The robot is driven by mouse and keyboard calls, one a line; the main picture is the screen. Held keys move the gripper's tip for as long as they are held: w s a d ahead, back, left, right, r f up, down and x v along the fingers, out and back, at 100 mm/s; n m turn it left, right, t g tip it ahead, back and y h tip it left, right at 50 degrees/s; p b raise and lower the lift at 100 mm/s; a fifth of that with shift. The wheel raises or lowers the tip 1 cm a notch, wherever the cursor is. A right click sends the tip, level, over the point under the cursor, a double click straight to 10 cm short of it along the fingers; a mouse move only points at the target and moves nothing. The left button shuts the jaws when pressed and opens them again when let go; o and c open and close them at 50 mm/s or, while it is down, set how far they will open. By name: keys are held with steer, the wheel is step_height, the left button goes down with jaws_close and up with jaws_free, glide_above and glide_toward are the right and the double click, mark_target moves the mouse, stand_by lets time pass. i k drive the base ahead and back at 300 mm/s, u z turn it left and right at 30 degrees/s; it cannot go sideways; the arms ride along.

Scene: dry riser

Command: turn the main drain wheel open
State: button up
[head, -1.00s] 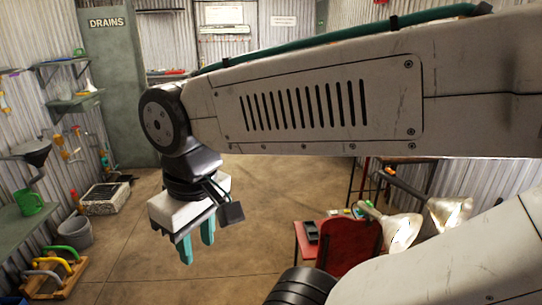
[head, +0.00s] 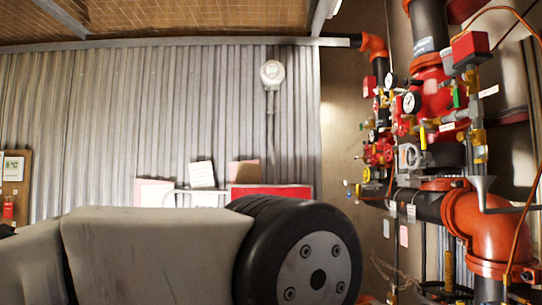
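The red riser valve (head: 432,92) stands at the right of the head view, with gauges, small valves and brass fittings around it. A small red wheel-like part (head: 379,153) shows at its left side. I cannot tell whether it is the main drain wheel. My gripper is out of the picture. Only my arm's links and a dark round joint show along the bottom, and they hide what lies behind them.
A large orange elbow pipe (head: 478,230) sits at the lower right. A white round device (head: 272,74) hangs on the corrugated wall (head: 130,120). A red panel (head: 271,191) and papers (head: 202,174) are low on that wall. The floor is not visible.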

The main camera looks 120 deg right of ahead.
mark_target(385, 151)
steer(key=z, duration=4.65)
steer(key=i, duration=0.85)
steer(key=u, duration=0.05)
